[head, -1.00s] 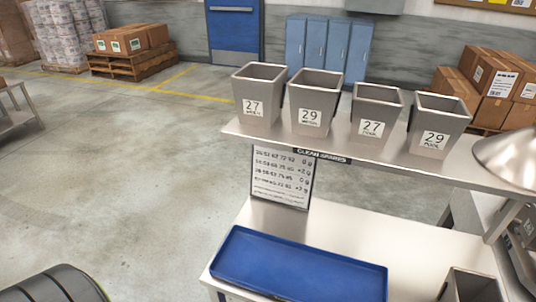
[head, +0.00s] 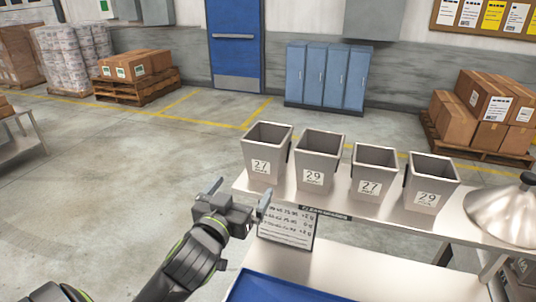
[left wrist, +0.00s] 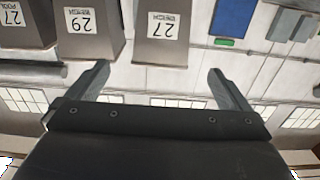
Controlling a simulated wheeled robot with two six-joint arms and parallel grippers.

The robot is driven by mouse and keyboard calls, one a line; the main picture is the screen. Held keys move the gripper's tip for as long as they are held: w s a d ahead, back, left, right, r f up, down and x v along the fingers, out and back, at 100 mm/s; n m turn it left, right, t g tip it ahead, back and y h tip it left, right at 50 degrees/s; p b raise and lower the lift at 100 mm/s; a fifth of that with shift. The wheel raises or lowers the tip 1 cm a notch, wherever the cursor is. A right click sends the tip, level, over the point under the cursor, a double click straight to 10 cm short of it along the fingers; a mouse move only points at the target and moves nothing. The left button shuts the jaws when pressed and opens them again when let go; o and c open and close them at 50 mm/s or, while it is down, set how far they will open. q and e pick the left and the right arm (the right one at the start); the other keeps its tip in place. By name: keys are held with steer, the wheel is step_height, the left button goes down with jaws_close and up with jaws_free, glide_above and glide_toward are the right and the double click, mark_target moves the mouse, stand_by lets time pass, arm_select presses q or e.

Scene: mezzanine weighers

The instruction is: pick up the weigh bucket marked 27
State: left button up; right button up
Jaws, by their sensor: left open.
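Two grey tapered buckets carry the number 27 on a shelf (head: 385,213). One, at the left end (head: 262,150), has small print reading BENCH in the left wrist view (left wrist: 163,48). The other, third from left (head: 371,170), reads POOL there and is cut by the corner (left wrist: 22,36). A bucket marked 29 (head: 317,158) stands between them, and another 29 (head: 430,181) at the right. My left gripper (head: 240,196) is open and empty, below and left of the left-end bucket, apart from it. My right gripper is out of view.
A silver dome (head: 505,215) stands at the shelf's right end. A written board (head: 286,230) hangs under the shelf, above a bench with a blue tray (head: 280,288). Open floor (head: 120,190) lies left. Lockers (head: 327,76) and boxes on a pallet (head: 488,108) stand behind.

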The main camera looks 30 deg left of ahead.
arm_select(q)
steer(key=b, duration=0.8)
glide_toward(261, 160)
steer(key=shift+w, duration=0.7)
steer(key=p+x, duration=0.2)
steer(key=x, duration=0.4)
steer(key=shift+w+a, duration=0.1)
steer(key=shift+w, duration=0.05)
steer(key=shift+w+a, duration=0.15)
steer(key=shift+w, duration=0.4)
steer(key=shift+p+x, duration=1.45)
steer(key=shift+x, duration=0.9)
steer(key=shift+w+a, duration=0.2)
steer(key=shift+w, duration=0.05)
steer(key=shift+r, duration=0.15)
steer(key=c, duration=1.1)
